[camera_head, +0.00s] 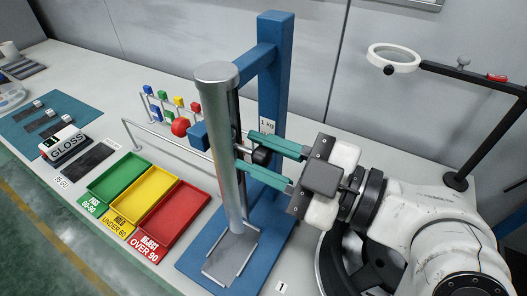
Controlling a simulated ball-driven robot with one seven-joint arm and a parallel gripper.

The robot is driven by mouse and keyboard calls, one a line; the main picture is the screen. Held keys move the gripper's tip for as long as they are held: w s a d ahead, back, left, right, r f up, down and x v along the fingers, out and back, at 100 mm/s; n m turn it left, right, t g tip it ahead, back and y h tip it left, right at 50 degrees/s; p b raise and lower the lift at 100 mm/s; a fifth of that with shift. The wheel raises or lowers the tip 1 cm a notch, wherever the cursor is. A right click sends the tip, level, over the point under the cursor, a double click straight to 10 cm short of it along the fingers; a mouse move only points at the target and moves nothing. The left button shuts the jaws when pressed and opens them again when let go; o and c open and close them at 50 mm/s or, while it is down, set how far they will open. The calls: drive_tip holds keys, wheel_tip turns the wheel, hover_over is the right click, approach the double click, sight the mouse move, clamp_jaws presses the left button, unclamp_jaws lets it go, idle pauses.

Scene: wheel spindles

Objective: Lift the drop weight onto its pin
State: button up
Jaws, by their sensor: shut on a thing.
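A grey metal guide tube (226,150) stands upright on a blue impact-tester stand (272,80). A black knob (262,156), apparently the drop weight's handle, sticks out at the tube's right side, near a "1 kg" label (266,124). My gripper (252,155) comes from the right, its two green fingers closed around the knob, one above and one below. The weight's body is hidden by the tube. A red ball knob (180,127) and a blue block (198,136) sit left of the tube; I cannot tell whether they belong to the pin.
Green (118,176), yellow (148,195) and red (172,217) trays lie left of the stand. A metal rail (165,138) and a rack of coloured blocks (176,102) are behind. A ring magnifier (393,58) on a black arm stands right. A gloss meter (63,142) is far left.

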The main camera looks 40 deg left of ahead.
clamp_jaws()
drive_tip(key=shift+r, duration=1.15)
drive_tip(key=o, duration=1)
unclamp_jaws()
drive_tip(key=shift+w+d+f, duration=0.1)
drive_tip(key=shift+w+d, duration=0.05)
drive_tip(key=shift+d, duration=0.15)
drive_tip(key=b+v, duration=0.3)
drive_tip(key=v, duration=0.7)
drive_tip(key=shift+d, duration=0.15)
